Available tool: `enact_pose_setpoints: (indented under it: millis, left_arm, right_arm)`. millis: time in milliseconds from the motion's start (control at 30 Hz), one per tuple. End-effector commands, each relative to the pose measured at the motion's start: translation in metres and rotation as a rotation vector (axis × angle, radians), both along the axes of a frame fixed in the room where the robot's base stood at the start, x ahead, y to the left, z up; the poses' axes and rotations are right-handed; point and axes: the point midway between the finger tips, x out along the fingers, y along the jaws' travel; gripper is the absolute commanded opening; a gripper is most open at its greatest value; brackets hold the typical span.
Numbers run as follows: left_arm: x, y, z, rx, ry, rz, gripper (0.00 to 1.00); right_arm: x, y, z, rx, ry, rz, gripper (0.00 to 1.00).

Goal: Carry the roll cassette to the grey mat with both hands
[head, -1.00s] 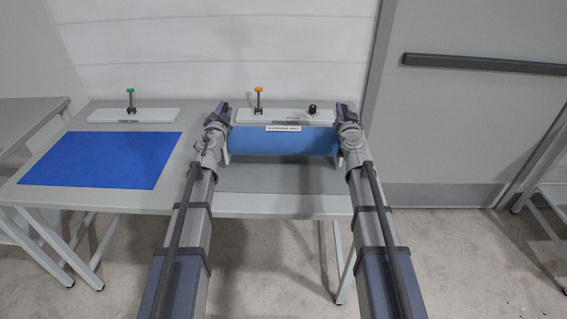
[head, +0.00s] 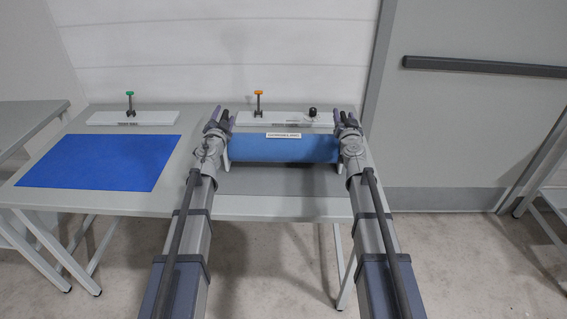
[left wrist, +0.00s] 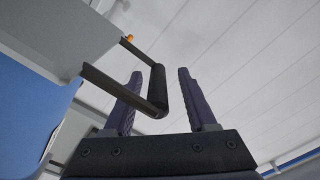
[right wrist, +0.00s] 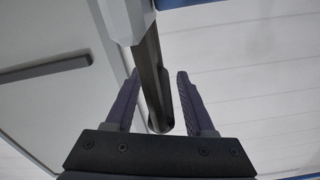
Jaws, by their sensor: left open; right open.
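The roll cassette (head: 283,150), a blue roll with pale end plates and a white label, is over the grey mat (head: 275,182) and appears to stand on it; its underside is hidden. My left gripper (head: 217,116) is at its left end. In the left wrist view, its open fingers (left wrist: 160,92) have the cassette's dark bar handle (left wrist: 157,88) between them. My right gripper (head: 346,117) is at the right end. In the right wrist view, its open fingers (right wrist: 160,95) stand on both sides of the other dark handle (right wrist: 152,75).
A blue mat (head: 95,162) lies clear on the left of the table. Behind stand a white plate with a green knob (head: 129,94) and a white plate with an orange knob (head: 258,93) and a black knob (head: 312,112). A door (head: 470,130) is at right.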

Motion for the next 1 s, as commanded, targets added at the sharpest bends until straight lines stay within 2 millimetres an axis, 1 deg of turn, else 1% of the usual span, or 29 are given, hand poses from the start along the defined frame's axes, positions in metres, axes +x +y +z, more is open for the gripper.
enact_pose_setpoints:
  millis: [167,267,367,600,700,800,1000]
  left_arm:
    - [-0.012,0.000,0.000,0.000,0.000,-0.001,0.57]
    - [-0.026,0.000,0.000,0.000,0.000,-0.001,0.57]
    - [-0.043,0.001,0.000,0.000,0.000,0.000,0.57]
    - [-0.094,0.003,0.000,0.001,0.000,0.001,0.57]
    - [-0.110,0.004,0.000,0.001,0.000,0.001,0.57]
    - [-0.119,0.004,0.000,0.001,0.000,0.001,0.57]
    - [-0.120,0.004,0.000,0.001,0.000,0.001,0.57]
  right_arm:
    - [0.000,0.001,0.000,0.000,0.001,0.001,0.54]
    - [0.000,0.001,0.000,0.000,0.000,0.002,0.54]
    - [0.000,0.001,0.000,0.000,0.000,0.002,0.54]
    - [0.000,0.001,0.000,0.000,0.000,0.002,0.54]
    - [0.000,0.001,0.000,0.000,0.000,0.002,0.54]
    - [0.000,0.001,0.000,0.000,0.000,0.002,0.54]
    - [-0.001,0.001,0.000,0.000,0.000,0.002,0.54]
